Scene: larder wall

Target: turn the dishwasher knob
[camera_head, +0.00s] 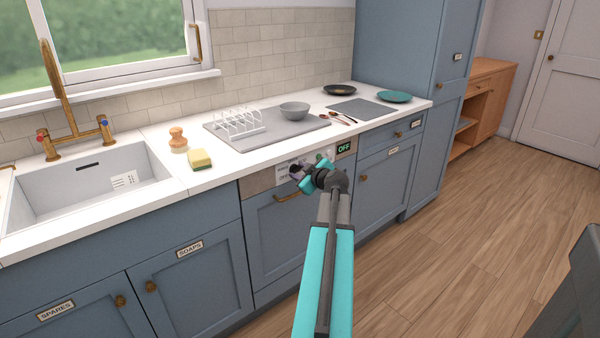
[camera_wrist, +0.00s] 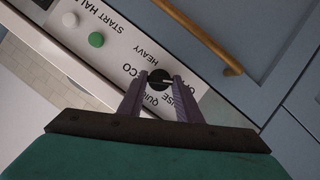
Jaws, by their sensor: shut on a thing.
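The dishwasher (camera_head: 272,240) has a blue front and a metal control strip under the white worktop. Its knob (camera_wrist: 158,78) is round and black with a pale pointer line, ringed by printed words such as HEAVY, ECO and QUICK. My gripper (camera_wrist: 157,88) is shut on the knob, one finger on each side. In the head view my gripper (camera_head: 301,176) is at the strip and hides the knob. A small display (camera_head: 344,148) to its right reads OFF.
A brass door handle (camera_head: 287,197) is just below the strip. A green button (camera_wrist: 96,39) and a white button (camera_wrist: 70,19) sit beside the knob.

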